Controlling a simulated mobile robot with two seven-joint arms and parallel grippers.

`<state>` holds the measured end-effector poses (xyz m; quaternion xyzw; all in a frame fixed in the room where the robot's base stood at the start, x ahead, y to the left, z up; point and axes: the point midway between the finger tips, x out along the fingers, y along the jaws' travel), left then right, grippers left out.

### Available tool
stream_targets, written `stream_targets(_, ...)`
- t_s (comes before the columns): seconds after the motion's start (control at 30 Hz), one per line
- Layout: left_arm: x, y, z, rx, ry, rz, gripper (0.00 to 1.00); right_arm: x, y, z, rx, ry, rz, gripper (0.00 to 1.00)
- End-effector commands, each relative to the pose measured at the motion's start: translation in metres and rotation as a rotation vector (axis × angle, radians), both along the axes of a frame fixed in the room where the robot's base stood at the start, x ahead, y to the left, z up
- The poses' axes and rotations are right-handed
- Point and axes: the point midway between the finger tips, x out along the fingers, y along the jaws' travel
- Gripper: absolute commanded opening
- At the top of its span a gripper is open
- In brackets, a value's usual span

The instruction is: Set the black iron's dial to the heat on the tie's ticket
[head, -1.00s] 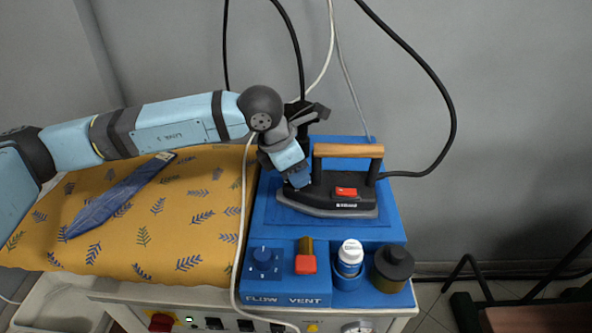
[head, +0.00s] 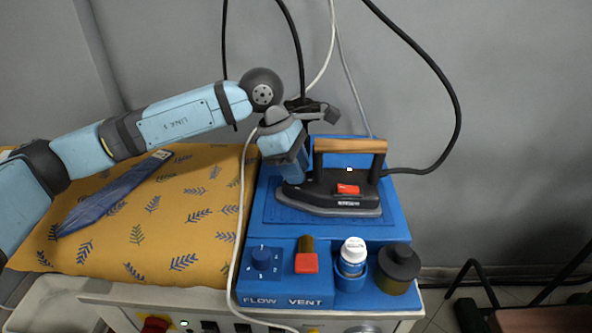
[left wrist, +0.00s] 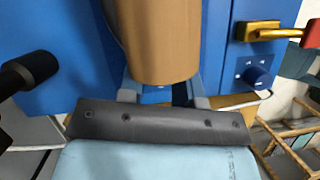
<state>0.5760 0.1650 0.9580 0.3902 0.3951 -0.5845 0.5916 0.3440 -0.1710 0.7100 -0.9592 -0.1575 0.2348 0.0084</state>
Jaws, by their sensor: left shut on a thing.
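The black iron (head: 330,193) with a wooden handle (head: 350,146) and a red switch rests flat on the blue stand. My left gripper (head: 292,180) reaches down onto the left end of the iron, beside the handle's left post, and is shut there. The iron's dial is hidden at the fingertips, so its setting cannot be read. In the left wrist view the wooden handle (left wrist: 160,42) covers much of the space between my fingers. The dark blue tie (head: 110,197) lies on the yellow board with a pale ticket (head: 162,154) at its far end, too small to read. My right gripper is out of view.
The blue stand (head: 398,222) carries a FLOW knob (head: 262,259), a red VENT lever (head: 306,263), a white-capped bottle (head: 352,256) and a dark-lidded jar (head: 398,268). A white cord hangs across the yellow board's (head: 210,200) right edge. Black cables loop behind the iron.

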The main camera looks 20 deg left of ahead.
Motion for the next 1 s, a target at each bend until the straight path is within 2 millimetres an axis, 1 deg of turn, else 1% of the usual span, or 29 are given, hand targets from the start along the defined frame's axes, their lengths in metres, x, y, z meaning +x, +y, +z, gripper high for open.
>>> stream_targets(0.3,0.0008,0.0000,0.0004,0.001,-0.002,-0.109,0.08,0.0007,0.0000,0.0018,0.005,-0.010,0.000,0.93)
stream_targets(0.8,0.0009,0.0000,0.0010,0.000,-0.002,-0.125,0.08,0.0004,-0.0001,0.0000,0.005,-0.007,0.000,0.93)
stream_targets(0.83,0.0009,0.0000,0.0010,0.000,-0.002,-0.125,0.39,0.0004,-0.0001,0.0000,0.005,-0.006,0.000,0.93)
stream_targets(0.87,0.0009,0.0000,0.0010,0.000,-0.002,-0.125,0.45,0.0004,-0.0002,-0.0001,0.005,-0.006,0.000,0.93)
stream_targets(0.9,0.0008,0.0000,0.0009,0.000,-0.001,-0.125,0.55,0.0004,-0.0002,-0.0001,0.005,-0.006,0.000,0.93)
stream_targets(1.0,0.0008,0.0001,0.0006,0.000,-0.001,-0.125,0.56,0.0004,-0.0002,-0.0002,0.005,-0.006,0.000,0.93)
